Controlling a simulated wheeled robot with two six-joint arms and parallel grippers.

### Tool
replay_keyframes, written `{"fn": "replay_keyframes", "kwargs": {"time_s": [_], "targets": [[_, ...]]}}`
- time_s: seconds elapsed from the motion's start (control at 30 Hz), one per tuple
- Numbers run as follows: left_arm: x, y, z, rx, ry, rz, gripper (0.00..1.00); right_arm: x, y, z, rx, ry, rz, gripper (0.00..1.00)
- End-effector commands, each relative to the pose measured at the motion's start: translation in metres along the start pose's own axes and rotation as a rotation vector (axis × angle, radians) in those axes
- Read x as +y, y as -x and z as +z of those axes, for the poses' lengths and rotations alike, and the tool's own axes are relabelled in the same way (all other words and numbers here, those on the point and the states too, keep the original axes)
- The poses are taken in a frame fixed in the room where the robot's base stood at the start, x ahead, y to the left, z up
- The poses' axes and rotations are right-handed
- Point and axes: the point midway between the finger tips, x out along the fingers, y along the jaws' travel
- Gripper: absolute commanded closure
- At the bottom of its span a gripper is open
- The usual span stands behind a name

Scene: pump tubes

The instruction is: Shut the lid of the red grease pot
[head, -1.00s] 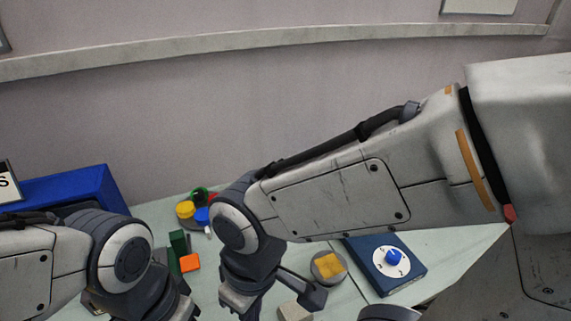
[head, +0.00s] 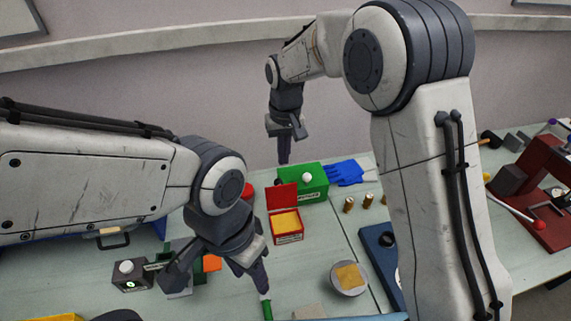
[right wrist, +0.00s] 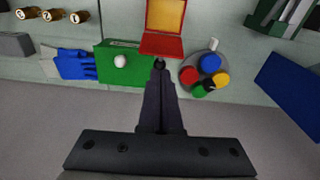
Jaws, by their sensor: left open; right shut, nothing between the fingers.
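The red grease pot (head: 287,239) stands on the table in the middle of the head view, yellow inside. Its red lid (head: 283,197) is open and stands up at the far side. The right wrist view shows the pot's yellow inside (right wrist: 166,14) and the lid (right wrist: 161,45) at the top. My right gripper (head: 284,160) is shut and empty, pointing down beyond the lid. In the right wrist view its fingertips (right wrist: 160,64) appear close to the lid's edge; I cannot tell if they touch. My left gripper (head: 214,284) is open and empty, in front and left of the pot.
A green box with a white knob (head: 312,184) stands close beside the pot, with blue gloves (head: 346,172) beyond. A round tray of coloured caps (right wrist: 188,58) is on the pot's other side. Brass cylinders (head: 349,204) and a dish with a yellow sponge (head: 349,278) are to the right.

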Motion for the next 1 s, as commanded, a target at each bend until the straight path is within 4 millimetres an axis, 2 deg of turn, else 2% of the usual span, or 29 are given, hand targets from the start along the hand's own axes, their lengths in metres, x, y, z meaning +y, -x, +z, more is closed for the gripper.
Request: {"fn": "replay_keyframes", "kwargs": {"time_s": [0.03, 0.1, 0.2, 0.37, 0.7, 0.83, 1.0], "targets": [[0.0, 0.005, 0.0, 0.0, 0.0, 0.0, 0.5, 0.007, -0.003, -0.011, -0.001, -0.018, 0.004, 1.0], [0.0, 0.006, 0.0, 0.0, 0.0, 0.0, 0.5, 0.012, -0.007, -0.02, 0.0, -0.032, 0.007, 1.0], [0.001, 0.008, 0.0, 0.0, 0.0, 0.0, 0.5, 0.015, -0.014, -0.025, 0.001, -0.04, 0.01, 1.0], [0.001, 0.015, -0.001, 0.0, 0.0, 0.0, 0.5, 0.015, -0.035, -0.024, -0.002, -0.04, 0.01, 1.0], [0.002, 0.033, -0.002, 0.0, 0.001, 0.0, 0.5, 0.015, -0.093, -0.025, 0.001, -0.038, 0.009, 1.0], [0.003, 0.036, -0.002, 0.0, 0.001, 0.0, 0.5, 0.015, -0.105, -0.025, 0.002, -0.038, 0.009, 1.0], [0.003, 0.036, -0.002, 0.0, 0.001, 0.0, 0.5, 0.015, -0.11, -0.025, 0.004, -0.038, 0.009, 1.0]]}}
